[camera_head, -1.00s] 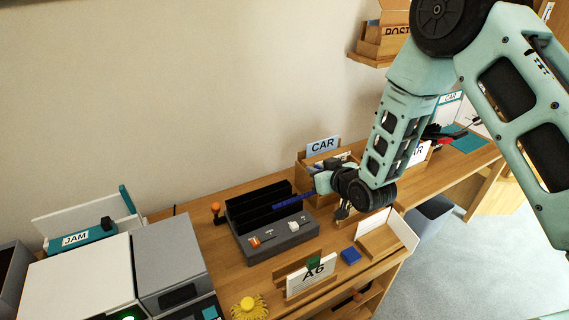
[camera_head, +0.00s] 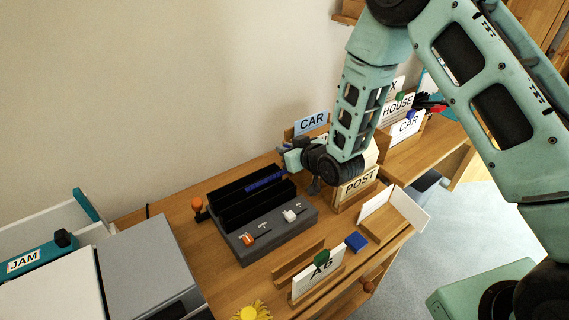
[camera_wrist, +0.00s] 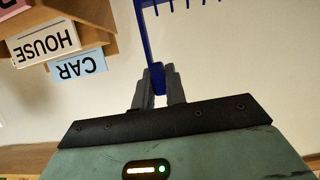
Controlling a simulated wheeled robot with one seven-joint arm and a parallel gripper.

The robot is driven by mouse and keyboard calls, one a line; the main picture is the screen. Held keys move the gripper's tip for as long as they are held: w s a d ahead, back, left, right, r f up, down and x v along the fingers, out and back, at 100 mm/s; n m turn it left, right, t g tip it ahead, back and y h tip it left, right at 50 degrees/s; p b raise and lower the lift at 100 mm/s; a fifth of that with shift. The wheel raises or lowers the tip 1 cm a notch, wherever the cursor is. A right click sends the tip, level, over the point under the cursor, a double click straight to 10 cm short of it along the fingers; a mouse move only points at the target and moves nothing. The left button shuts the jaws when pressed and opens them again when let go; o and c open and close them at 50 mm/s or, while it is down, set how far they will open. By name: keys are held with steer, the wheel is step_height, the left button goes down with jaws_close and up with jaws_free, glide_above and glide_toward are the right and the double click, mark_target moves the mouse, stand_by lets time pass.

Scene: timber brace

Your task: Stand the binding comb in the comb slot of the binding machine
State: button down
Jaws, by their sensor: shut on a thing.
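The blue binding comb (camera_head: 265,182) is in my gripper, seen over the back part of the binding machine in the head view. In the head view my gripper (camera_head: 289,158) is at the machine's back right. The dark grey binding machine (camera_head: 301,225) has long black upright walls with slots between them, and orange and white levers in front. I cannot tell whether the comb touches the machine or is inside a slot.
A POST box (camera_head: 360,184) and CAR box (camera_head: 311,123) stand close to my wrist on the right. An A6 card holder (camera_head: 318,276), a blue block (camera_head: 356,242) and a yellow item (camera_head: 249,313) lie in front. A grey machine (camera_head: 150,265) stands left.

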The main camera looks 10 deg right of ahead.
steer(key=shift+f+b, duration=1.05)
steer(key=shift+f, duration=0.35)
steer(key=shift+f+b, duration=0.95)
steer(key=shift+b, duration=0.2)
steer(key=shift+b, duration=0.35)
steer(key=shift+f+b, duration=2.55)
steer(key=shift+f, duration=0.3)
steer(key=c, duration=0.9)
jaws_free()
